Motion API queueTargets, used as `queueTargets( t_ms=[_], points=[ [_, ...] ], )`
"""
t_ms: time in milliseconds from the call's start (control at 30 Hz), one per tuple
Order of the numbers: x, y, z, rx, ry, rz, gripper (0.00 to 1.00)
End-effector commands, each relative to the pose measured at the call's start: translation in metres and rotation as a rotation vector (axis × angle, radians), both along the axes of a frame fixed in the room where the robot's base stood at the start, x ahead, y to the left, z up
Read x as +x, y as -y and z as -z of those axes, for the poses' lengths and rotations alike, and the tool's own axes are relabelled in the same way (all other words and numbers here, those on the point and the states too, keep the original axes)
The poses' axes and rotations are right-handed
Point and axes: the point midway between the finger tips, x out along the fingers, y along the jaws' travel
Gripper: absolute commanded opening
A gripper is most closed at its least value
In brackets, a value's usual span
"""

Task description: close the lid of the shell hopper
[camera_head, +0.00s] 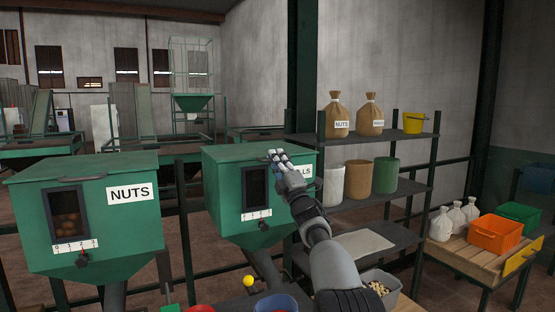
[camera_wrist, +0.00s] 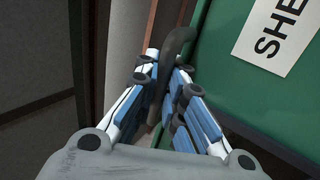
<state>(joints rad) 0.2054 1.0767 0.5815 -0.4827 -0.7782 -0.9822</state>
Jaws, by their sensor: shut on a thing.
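The shell hopper (camera_head: 226,200) is the green box in the middle of the head view. Its white label is mostly behind my arm, with "LS" showing; "SHE" on the label shows in the wrist view (camera_wrist: 275,32). Its green lid (camera_head: 235,152) lies across the top and looks level; I cannot tell whether a small gap is left. My gripper (camera_head: 278,157) is at the lid's front edge. In the wrist view my gripper (camera_wrist: 163,85) is shut around the dark curved lid handle (camera_wrist: 178,42). The handle is hidden by the fingers in the head view.
The nuts hopper (camera_head: 100,225) stands at left, its lid down. A shelf (camera_head: 405,139) with sacks and bins stands at right, near a wooden table (camera_head: 465,257) with crates. A grey tub (camera_head: 386,285) and a yellow ball (camera_head: 248,281) are in front.

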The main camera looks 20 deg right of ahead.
Motion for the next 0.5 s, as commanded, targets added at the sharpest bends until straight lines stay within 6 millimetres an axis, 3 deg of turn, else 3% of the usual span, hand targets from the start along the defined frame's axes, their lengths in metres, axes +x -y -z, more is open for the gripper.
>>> queueTargets(
  t_ms=[33, 467, 500],
  points=[
    [0.0030, 0.0011, 0.0102, -0.001, -0.010, 0.001, 0.00],
    [0.0060, 0.0011, 0.0187, -0.002, -0.021, 0.001, 0.00],
    [0.0061, 0.0011, 0.0187, -0.002, -0.021, 0.001, 0.12]
  ],
)
